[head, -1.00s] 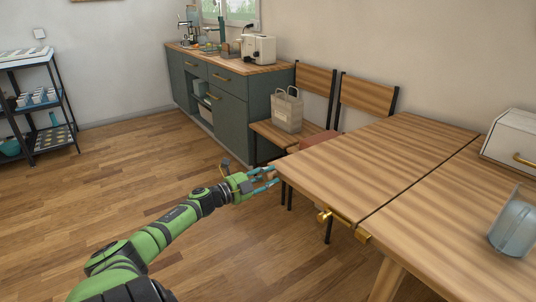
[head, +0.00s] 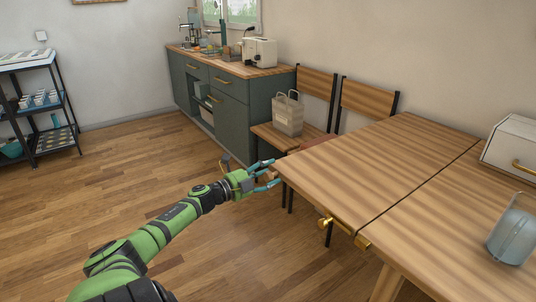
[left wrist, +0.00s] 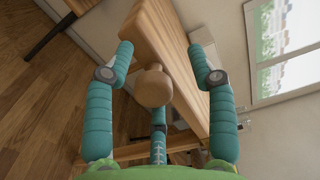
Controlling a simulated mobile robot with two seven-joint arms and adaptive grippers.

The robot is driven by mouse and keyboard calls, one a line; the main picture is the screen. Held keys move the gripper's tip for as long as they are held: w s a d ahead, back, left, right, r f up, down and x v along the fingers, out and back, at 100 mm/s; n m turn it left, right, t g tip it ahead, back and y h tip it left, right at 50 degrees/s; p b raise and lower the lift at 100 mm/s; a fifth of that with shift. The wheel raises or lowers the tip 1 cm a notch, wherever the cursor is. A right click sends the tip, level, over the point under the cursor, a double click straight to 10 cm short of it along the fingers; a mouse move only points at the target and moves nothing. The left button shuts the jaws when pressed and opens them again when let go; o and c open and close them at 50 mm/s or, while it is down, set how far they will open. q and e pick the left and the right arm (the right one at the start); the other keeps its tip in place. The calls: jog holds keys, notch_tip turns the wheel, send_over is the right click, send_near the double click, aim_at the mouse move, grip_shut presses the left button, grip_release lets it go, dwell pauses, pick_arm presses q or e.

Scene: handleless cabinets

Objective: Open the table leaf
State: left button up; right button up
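The wooden table leaf (head: 365,160) is the left part of the tabletop, level with the right part (head: 450,215) across a thin dark seam. A round wooden knob (left wrist: 153,86) sits at the leaf's end; it shows small in the head view (head: 268,177). My left gripper (head: 268,171) is at the leaf's near left corner. In the left wrist view its teal fingers (left wrist: 160,62) are spread on both sides of the knob, with visible gaps, and a third finger is below it. My right gripper is not in view.
Brass hardware (head: 343,232) sits under the table's front edge at the seam. A blue-grey jug (head: 511,238) and a white box (head: 514,145) stand on the right part. Chairs (head: 315,85) and a bag (head: 288,115) are behind the leaf.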

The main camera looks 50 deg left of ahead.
pick_arm(q)
jog(key=shift+s+d+f, duration=0.1)
jog(key=shift+d+f, duration=0.05)
jog(key=shift+f, duration=0.05)
jog(key=shift+s+f, duration=0.1)
jog(key=shift+s, duration=0.3)
jog(key=s+a, duration=0.1)
jog(key=s, duration=1)
jog(key=shift+r, duration=0.2)
jog(key=shift+f, duration=0.1)
